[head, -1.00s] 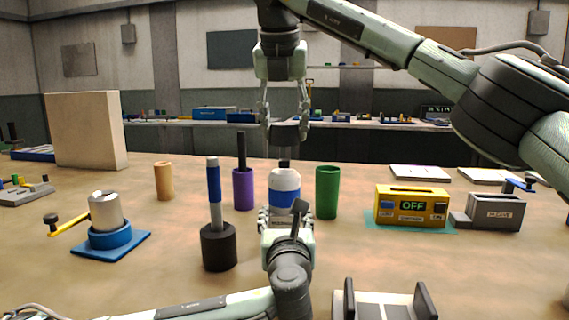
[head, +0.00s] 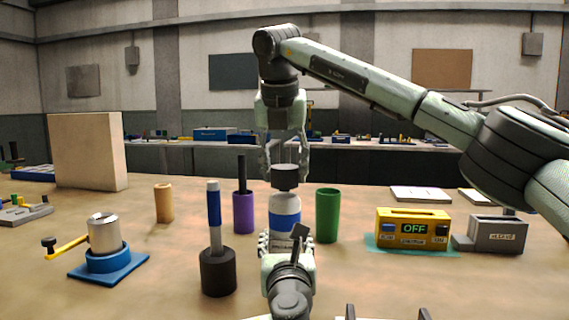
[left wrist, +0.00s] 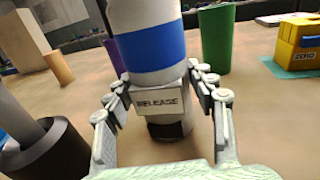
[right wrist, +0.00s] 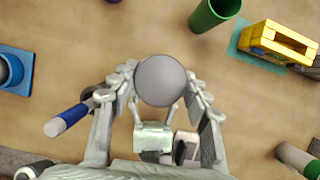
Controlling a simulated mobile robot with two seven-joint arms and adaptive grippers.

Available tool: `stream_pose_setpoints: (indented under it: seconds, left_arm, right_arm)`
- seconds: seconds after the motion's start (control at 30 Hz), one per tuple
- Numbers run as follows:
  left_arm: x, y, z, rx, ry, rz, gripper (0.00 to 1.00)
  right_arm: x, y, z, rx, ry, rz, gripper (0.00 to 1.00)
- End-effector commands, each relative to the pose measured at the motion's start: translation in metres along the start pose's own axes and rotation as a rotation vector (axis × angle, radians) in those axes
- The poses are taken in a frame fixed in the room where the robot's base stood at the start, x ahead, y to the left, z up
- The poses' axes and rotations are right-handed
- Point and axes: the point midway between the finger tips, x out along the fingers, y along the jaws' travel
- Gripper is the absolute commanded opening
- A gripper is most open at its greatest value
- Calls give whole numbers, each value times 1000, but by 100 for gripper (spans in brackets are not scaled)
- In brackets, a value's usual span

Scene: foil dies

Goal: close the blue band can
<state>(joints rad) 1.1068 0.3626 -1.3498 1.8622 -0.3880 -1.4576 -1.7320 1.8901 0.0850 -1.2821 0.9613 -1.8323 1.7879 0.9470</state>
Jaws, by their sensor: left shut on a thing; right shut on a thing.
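The blue band can (head: 286,226) stands upright at the middle of the bench, white with a blue band. My left gripper (head: 286,244) is shut on its lower part. In the left wrist view the can (left wrist: 150,52) rises between the fingers, with a white block marked RELEASE (left wrist: 160,103) below the band. My right gripper (head: 285,170) is shut on a dark round cap (head: 285,181) directly over the can's top. The cap shows as a grey disc (right wrist: 161,80) in the right wrist view and hides the can's mouth.
A purple cup (head: 243,214) with a dark rod and a green cup (head: 327,215) flank the can. A black holder (head: 218,272) with a blue-banded rod stands front left. A yellow box (head: 412,230) reading OFF is at right, a blue-based fixture (head: 107,261) at left.

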Motion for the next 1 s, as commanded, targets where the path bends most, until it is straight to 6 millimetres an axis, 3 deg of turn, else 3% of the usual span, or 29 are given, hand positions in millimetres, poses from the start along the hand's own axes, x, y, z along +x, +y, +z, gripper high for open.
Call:
stream_pose_setpoints:
  seconds: [1.0]
  left_arm:
    - [0, 0, 0, 0, 0, 0, 3]
  right_arm:
    - [12, 0, -5, -1, 1, -1, 34]
